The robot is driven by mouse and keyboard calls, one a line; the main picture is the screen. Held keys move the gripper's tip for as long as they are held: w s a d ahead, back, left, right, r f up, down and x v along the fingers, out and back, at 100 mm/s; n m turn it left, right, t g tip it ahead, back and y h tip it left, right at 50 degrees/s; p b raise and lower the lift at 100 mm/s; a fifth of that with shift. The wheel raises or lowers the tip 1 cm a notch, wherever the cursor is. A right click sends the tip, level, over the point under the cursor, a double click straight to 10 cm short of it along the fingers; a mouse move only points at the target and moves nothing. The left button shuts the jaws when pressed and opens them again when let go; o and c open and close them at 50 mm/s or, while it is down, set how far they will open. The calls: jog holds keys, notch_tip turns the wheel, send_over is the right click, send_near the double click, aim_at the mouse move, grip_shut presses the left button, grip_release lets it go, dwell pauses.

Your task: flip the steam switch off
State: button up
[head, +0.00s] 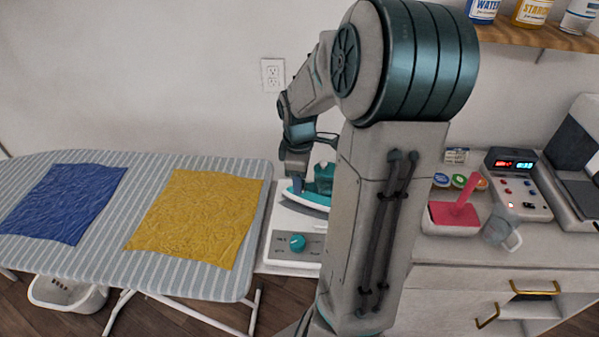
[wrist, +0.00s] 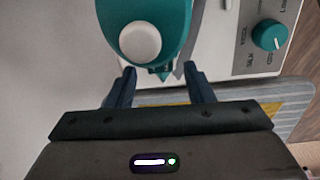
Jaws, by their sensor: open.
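A teal iron (head: 320,180) rests on a white station (head: 283,258), partly hidden behind my arm. The station's front panel has a teal round knob (head: 297,242) with small labels around it, also large in the wrist view (wrist: 269,35). My gripper (head: 297,172) is over the left end of the iron. In the wrist view my gripper (wrist: 160,76) is open, fingers apart and nothing held. The teal iron body with a pale round cap (wrist: 140,42) lies just beyond the fingertips; contact cannot be told. I cannot make out which part is the steam switch.
A striped ironing board (head: 115,250) at left carries a blue cloth (head: 65,200) and a yellow cloth (head: 200,215). A bottle shelf (head: 545,35) hangs above.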

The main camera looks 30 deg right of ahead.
notch_tip(320, 180, up, 14)
jog(key=shift+s+a+p, duration=0.25)
jog(key=shift+s+p, duration=0.05)
jog(key=shift+p, duration=0.05)
jog(key=shift+f, duration=0.1)
dwell(0.4)
jog(key=s+a+f+m+t, duration=0.2)
jog(key=s+a+f+m, duration=0.1)
jog(key=s+a+m, duration=0.6)
jog(key=s+a, duration=0.4)
jog(key=a, duration=0.3)
jog(key=shift+f+m+t, duration=0.3)
jog(key=shift+m, duration=0.1)
